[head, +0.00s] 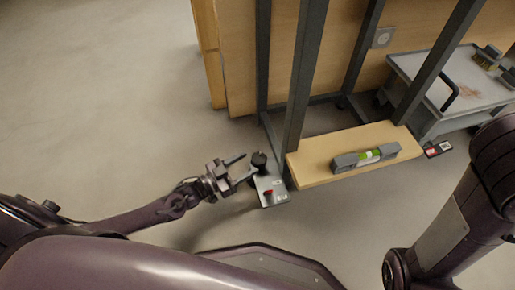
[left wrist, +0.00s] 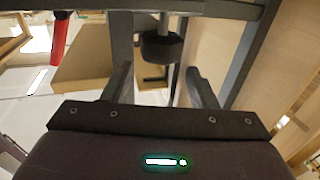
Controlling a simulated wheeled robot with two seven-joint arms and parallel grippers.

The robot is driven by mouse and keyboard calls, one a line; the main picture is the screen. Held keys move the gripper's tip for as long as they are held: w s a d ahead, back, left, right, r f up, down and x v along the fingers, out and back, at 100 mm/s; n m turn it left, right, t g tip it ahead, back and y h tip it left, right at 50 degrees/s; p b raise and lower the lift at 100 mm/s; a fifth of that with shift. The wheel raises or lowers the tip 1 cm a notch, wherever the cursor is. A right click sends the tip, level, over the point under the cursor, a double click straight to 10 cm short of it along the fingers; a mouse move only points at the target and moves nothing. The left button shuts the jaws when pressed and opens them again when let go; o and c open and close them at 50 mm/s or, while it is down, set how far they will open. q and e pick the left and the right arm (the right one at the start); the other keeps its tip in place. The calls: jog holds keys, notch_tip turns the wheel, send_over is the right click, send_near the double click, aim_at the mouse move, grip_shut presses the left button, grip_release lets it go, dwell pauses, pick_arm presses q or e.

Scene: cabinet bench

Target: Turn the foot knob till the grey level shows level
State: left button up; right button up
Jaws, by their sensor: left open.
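The grey level (head: 346,162) lies on the wooden shelf (head: 310,174) of the metal frame, with a green-yellow vial (head: 369,156) in its middle. The bubble is too small to read. The black foot knob (head: 259,159) stands at the frame's near left leg, above a small metal plate. My left gripper (head: 247,166) is open beside the knob, coming from the left. In the left wrist view the knob (left wrist: 162,47) shows between the fingers' lines, around their tips (left wrist: 160,70); I cannot tell if they touch. My right gripper is out of view; only its arm shows.
The metal plate (head: 272,196) carries a red part (head: 268,191), also in the left wrist view (left wrist: 60,40). Frame posts (head: 305,70) rise beside the knob. A grey cart (head: 440,72) with brushes stands at right. The floor at left (head: 100,120) is clear.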

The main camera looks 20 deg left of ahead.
aim_at(264, 155)
pick_arm(q)
jog(key=shift+a+f, duration=0.1)
jog(key=shift+f, duration=0.15)
jog(key=shift+w+d+b, duration=0.2)
jog(key=shift+b, duration=0.15)
jog(key=b+x, duration=0.3)
jog(key=x, duration=0.3)
jog(key=shift+f, duration=0.1)
jog(key=shift+w+d+b, duration=0.2)
jog(key=shift+b, duration=0.15)
jog(key=shift+w+d, duration=0.1)
jog(key=shift+w, duration=0.05)
jog(key=shift+c, duration=0.3)
